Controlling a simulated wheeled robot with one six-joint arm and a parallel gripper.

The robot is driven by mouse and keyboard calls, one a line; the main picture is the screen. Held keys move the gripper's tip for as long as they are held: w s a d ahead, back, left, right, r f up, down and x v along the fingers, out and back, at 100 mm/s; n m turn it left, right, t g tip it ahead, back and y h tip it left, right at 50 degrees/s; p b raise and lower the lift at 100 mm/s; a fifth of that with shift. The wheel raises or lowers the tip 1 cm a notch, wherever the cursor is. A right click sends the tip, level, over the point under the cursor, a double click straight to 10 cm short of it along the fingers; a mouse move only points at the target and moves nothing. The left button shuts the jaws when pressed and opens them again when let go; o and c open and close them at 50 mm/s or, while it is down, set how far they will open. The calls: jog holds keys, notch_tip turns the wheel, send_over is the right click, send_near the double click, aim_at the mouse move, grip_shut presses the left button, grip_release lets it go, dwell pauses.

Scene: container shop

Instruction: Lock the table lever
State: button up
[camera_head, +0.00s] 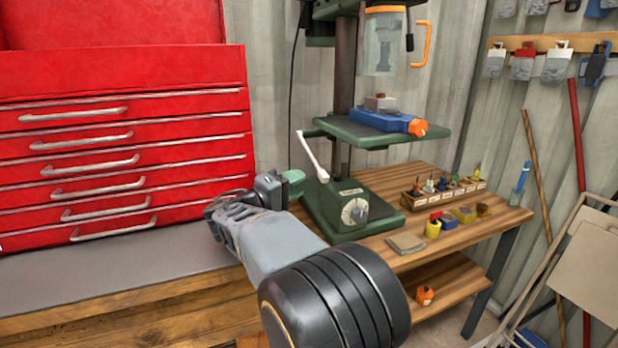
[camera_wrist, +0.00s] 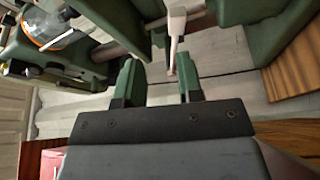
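The table lever (camera_head: 312,157) is a thin white bar on the green drill press (camera_head: 342,205). It slants from upper left down to the lower right, beside the column under the press table (camera_head: 350,130). In the wrist view the white lever (camera_wrist: 175,32) comes down from the top, its narrow end in the gap between my fingers, nearer the right one. My gripper (camera_head: 293,178) is just below and left of the lever in the head view. The wrist view shows my gripper (camera_wrist: 159,78) open, with green fingers apart and nothing held. I cannot tell whether a finger touches the lever.
A red tool chest (camera_head: 120,150) stands on the grey bench top (camera_head: 110,288) at left. A blue vise (camera_head: 380,122) sits on the press table. A wooden bit rack (camera_head: 440,192) and small jars are on the wooden bench at right. A folded chair (camera_head: 590,255) leans at far right.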

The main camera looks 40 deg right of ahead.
jog(key=shift+a+f, duration=0.1)
jog(key=shift+a, duration=0.9)
jog(key=shift+a, duration=0.1)
